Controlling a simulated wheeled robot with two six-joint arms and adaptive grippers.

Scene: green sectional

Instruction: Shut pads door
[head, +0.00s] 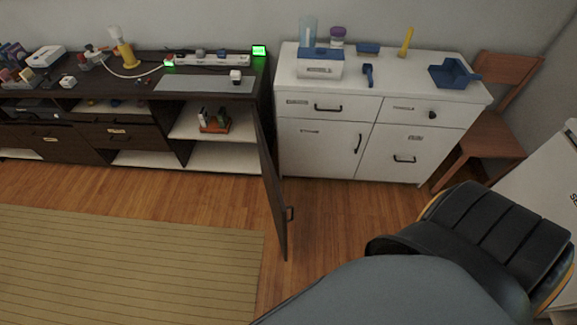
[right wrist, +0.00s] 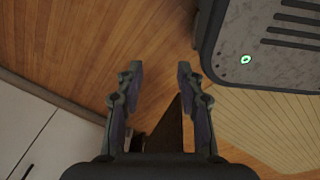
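A dark brown cabinet door (head: 268,185) stands wide open in the head view, swung out from the right end of the low dark cabinet (head: 262,84) toward me. Its dark handle (head: 290,213) shows near the door's free edge. The open compartment (head: 215,150) shows white shelves, with small items on the upper one. My right gripper (right wrist: 158,72) is open with nothing between its fingertips in the right wrist view. A dark upright panel (right wrist: 167,128), which looks like the door, shows beyond and between the fingers; I cannot tell how far off. My left gripper is not in view.
A white cabinet (head: 328,148) stands right of the door, with blue items on top. A wooden chair (head: 492,135) is at the far right. A striped beige rug (head: 120,265) lies at the left. Wooden floor (head: 340,220) is clear right of the door.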

